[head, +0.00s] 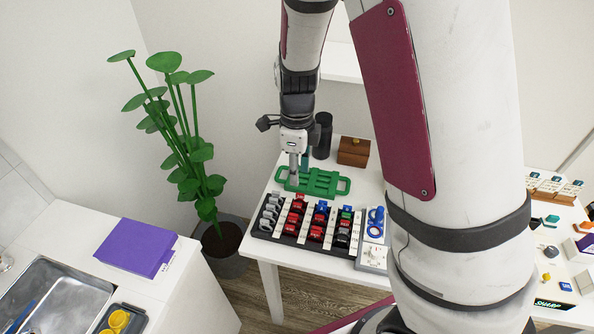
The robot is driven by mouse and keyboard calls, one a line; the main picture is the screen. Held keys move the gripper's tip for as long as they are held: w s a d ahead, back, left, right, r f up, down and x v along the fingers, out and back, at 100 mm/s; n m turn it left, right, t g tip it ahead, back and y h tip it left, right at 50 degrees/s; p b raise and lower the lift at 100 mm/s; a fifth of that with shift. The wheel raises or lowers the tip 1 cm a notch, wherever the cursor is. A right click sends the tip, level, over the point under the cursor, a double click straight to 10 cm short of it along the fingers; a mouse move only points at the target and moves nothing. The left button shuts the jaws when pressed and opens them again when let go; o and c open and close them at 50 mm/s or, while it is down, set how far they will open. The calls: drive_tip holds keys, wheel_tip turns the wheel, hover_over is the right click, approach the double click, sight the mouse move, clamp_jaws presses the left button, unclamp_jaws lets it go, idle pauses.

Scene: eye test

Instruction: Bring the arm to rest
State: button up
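My arm hangs down into the back of the white table at the centre of the head view. My gripper (294,172) points down at the left part of a green tray-like piece with handles (341,184). I cannot tell whether it touches the green piece. The fingers are small and seen almost edge-on, so their opening is unclear, and I see nothing clearly held. My own thick white and maroon arm link fills the right of centre and hides part of the table.
On the white table (262,225) stand a dark rack (287,238) of red, blue and grey pieces, a wooden box (353,151) and a black cylinder (323,136). A potted plant (204,190) rises left of it.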

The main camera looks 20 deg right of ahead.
drive_tip(key=s+a+r+n+t+y, duration=0.1)
drive_tip(key=s+r+n, duration=0.3)
drive_tip(key=r+n, duration=0.3)
drive_tip(key=s+r+n+t, duration=0.1)
drive_tip(key=s+r+n, duration=0.4)
drive_tip(key=r, duration=0.4)
drive_tip(key=s+r+n+t, duration=0.1)
drive_tip(key=s+r+n, duration=0.2)
drive_tip(key=s+n, duration=0.2)
drive_tip(key=s+d+r+n+t+h, duration=0.1)
drive_tip(key=s+r+n+t, duration=0.1)
drive_tip(key=s+n, duration=0.4)
drive_tip(key=shift+r+n, duration=0.85)
drive_tip(key=shift+n, duration=0.25)
drive_tip(key=shift+s+d, duration=0.1)
